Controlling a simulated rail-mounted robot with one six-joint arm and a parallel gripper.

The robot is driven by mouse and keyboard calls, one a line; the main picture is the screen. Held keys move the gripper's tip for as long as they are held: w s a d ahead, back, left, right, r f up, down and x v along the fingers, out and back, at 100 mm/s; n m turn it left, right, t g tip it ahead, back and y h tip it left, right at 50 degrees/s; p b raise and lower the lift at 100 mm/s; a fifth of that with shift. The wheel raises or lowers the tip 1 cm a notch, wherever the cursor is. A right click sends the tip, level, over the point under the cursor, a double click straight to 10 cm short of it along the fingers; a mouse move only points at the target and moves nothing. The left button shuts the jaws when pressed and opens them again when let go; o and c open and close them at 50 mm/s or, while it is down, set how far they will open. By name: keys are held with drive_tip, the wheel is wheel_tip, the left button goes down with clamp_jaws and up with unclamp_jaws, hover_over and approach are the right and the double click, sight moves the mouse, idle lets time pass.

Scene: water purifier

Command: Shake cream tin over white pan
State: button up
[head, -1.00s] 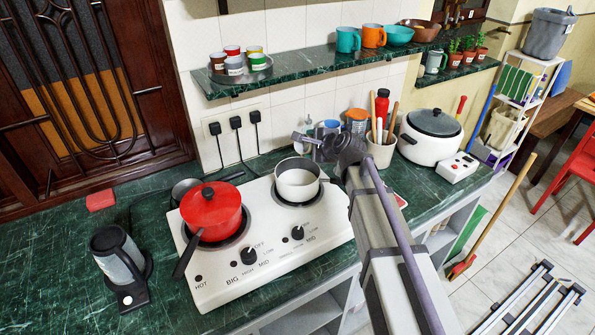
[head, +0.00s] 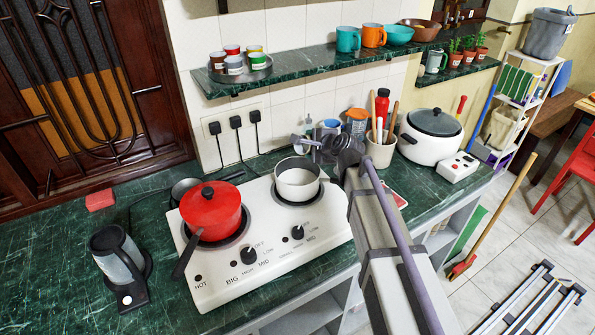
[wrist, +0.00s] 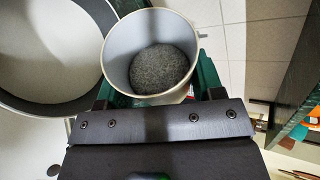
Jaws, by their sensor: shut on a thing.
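The white pan (head: 297,184) stands on the right burner of the stove; its pale inside (wrist: 50,55) fills the upper left of the wrist view. My gripper (wrist: 154,88) is shut on the cream tin (wrist: 117,62), with a green finger on each side. The tin's open mouth faces the wrist camera, and dark grey grains lie inside. In the head view, the tin (head: 301,144) is small and partly hidden by my gripper (head: 318,147), just behind and above the pan's right rim.
A red pot (head: 211,212) sits on the left burner of the stove (head: 268,260). Behind my arm stand a utensil holder (head: 381,151), jars (head: 356,122) and a white rice cooker (head: 430,137). The green shelf (head: 300,72) hangs above, holding cups and bowls.

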drive_tip(key=shift+s+a+f+n+t+h+b, duration=0.15)
drive_tip(key=shift+f+n+t+h+b, duration=0.15)
drive_tip(key=shift+n+b, duration=0.25)
drive_tip(key=shift+s+a+f+n+t+h+b, duration=0.1)
drive_tip(key=shift+f+n+t+h+b, duration=0.15)
drive_tip(key=shift+n+t+b, duration=0.3)
idle(3.6)
drive_tip(key=shift+w, duration=0.1)
